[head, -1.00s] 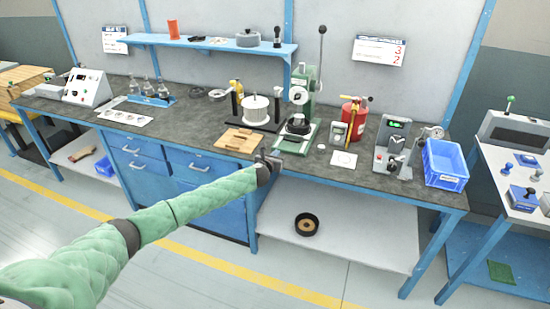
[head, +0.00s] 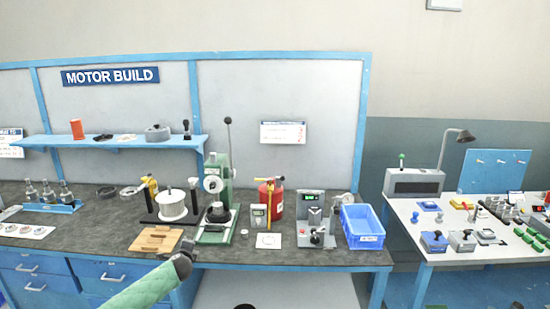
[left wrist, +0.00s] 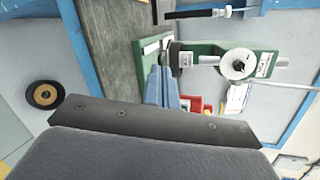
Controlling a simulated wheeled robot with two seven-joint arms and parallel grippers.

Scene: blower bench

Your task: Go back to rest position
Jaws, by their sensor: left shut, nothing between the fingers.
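My left arm, in a green padded sleeve, comes in from the bottom left of the head view. Its dark left gripper (head: 184,260) shows at the bench's front edge, just right of and below the wooden board (head: 156,239). In the left wrist view the gripper's blue-grey fingers (left wrist: 163,88) are together with nothing held. They overlap the base of the green press (left wrist: 210,58) in that picture; whether they touch it I cannot tell. My right gripper is in neither view.
The dark workbench (head: 95,250) carries a white spool (head: 172,205), a red canister (head: 270,200), a gauge unit (head: 310,222) and a blue bin (head: 362,227). A black ring (left wrist: 44,94) lies on the lower shelf. A white table (head: 420,215) stands at the right.

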